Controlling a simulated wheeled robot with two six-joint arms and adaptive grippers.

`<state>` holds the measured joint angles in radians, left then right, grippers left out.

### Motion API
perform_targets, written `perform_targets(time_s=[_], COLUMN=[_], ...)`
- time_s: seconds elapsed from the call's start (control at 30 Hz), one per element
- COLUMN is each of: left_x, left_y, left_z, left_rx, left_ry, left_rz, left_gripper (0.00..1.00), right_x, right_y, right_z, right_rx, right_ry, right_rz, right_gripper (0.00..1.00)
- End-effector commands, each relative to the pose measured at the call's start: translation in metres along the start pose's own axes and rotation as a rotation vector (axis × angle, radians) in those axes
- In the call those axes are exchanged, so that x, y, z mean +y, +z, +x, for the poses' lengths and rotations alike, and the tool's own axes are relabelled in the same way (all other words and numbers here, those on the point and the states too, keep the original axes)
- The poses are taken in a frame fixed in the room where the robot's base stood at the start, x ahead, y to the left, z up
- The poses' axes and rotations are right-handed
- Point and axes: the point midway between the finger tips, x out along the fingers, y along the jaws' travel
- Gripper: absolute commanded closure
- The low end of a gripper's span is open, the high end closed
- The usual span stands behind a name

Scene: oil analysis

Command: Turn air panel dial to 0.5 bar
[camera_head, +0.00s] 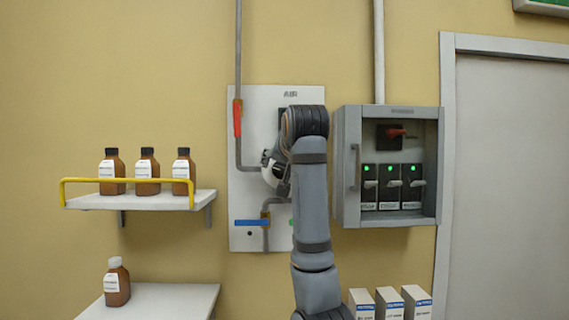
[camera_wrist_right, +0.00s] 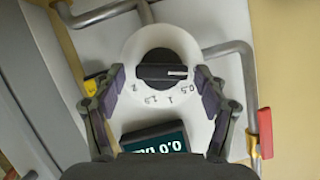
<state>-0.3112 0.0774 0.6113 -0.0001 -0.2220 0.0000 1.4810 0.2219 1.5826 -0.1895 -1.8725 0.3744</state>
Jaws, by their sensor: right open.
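The air panel (camera_head: 306,96) is a pale board on the wall, labelled AIR, partly hidden behind my right arm. In the right wrist view its black dial knob (camera_wrist_right: 158,74) sits on a round white face with marks 0.5, 1, 1.5 and 2. The knob's white line points right, just above the 0.5 mark. A dark display (camera_wrist_right: 153,140) below it appears to read 0.0, its unit cut off. My right gripper (camera_wrist_right: 161,78) is open, its fingers on either side of the knob with gaps. In the head view the gripper (camera_head: 273,167) is at the panel. My left gripper is not in view.
A grey cabinet (camera_head: 346,170) with switches and green lights is close right of my arm. Pipes and a red-handled valve (camera_head: 237,118) are on the panel's left. A shelf (camera_head: 140,202) with brown bottles is further left.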

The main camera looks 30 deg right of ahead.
Motion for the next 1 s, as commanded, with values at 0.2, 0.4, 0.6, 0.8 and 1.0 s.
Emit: perform_targets(time_s=[0.2,0.4,0.6,0.8,1.0], left_x=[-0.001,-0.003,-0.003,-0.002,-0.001], left_y=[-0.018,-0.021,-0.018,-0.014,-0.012], left_z=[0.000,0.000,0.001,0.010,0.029], left_rx=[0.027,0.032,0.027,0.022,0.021], left_ry=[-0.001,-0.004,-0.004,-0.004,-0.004], left_rz=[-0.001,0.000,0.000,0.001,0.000], left_gripper=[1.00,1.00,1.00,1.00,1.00], right_x=[0.000,0.000,0.000,0.001,0.004], right_y=[0.000,0.000,0.000,0.002,0.005], right_z=[0.000,0.000,0.000,0.001,0.002], right_rx=[0.000,0.000,0.000,0.000,0.000], right_ry=[0.000,-0.001,-0.001,-0.018,-0.063], right_rz=[0.000,0.000,0.002,0.042,0.152], right_gripper=[0.39,0.66,0.81,0.81,0.81])
